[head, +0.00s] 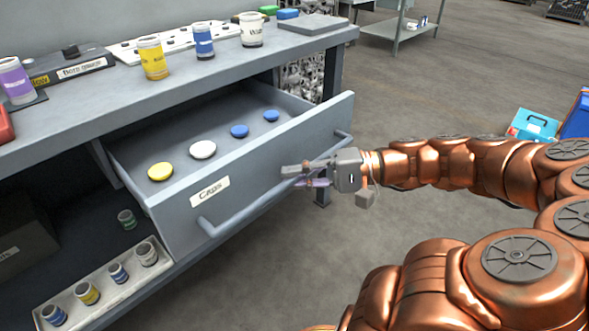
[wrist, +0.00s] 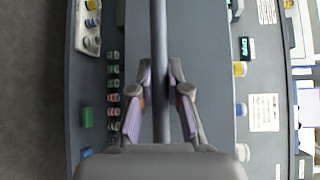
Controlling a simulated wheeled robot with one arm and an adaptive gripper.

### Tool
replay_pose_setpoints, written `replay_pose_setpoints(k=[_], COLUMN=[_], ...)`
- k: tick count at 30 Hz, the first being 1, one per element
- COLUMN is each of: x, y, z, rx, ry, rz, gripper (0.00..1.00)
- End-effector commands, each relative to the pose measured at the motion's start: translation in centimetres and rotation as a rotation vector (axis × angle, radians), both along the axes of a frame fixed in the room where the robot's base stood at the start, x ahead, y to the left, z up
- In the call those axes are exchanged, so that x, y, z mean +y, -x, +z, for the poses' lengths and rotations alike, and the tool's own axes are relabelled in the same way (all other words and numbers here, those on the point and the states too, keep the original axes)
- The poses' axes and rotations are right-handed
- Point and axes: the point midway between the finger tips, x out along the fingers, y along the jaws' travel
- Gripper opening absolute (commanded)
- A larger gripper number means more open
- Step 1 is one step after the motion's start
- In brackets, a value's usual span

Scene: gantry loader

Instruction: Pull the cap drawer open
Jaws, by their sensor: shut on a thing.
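The grey cap drawer (head: 262,172), labelled "Caps", stands pulled well out from under the bench. A yellow cap (head: 160,171), a white cap (head: 202,149) and two blue caps (head: 239,131) (head: 270,115) lie inside it. A long bar handle (head: 232,214) runs across its front. My gripper (head: 305,176) is at the handle, right of the label, and hides part of the bar. In the wrist view the handle bar (wrist: 159,30) passes between the two fingers of my gripper (wrist: 161,85), which are closed around it.
Jars, including a yellow one (head: 153,58), stand on the bench top (head: 95,105). The floor before the drawer is clear.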

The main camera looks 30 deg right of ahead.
Motion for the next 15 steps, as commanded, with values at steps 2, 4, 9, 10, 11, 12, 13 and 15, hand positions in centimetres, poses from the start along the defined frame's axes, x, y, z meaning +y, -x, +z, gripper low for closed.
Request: replay_pose_setpoints(k=[2, 4, 9, 10, 11, 12, 13, 15], x=[0.13, 0.16, 0.18, 0.19, 0.18, 0.18, 0.19, 0.19], y=[0.17, 0.19, 0.17, 0.16, 0.15, 0.15, 0.15, 0.14], z=[-0.04, -0.04, -0.03, -0.04, -0.04, -0.03, -0.03, -0.03], rx=[0.0, 0.0, 0.0, 0.0, 0.0, 0.0, 0.0, 0.0], ry=[0.001, 0.001, 0.001, 0.001, 0.001, 0.001, 0.001, 0.001], rz=[0.005, 0.006, 0.006, 0.006, 0.006, 0.006, 0.006, 0.006], gripper=[0.0, 0.0, 0.0, 0.0, 0.0, 0.16, 0.19, 0.27])
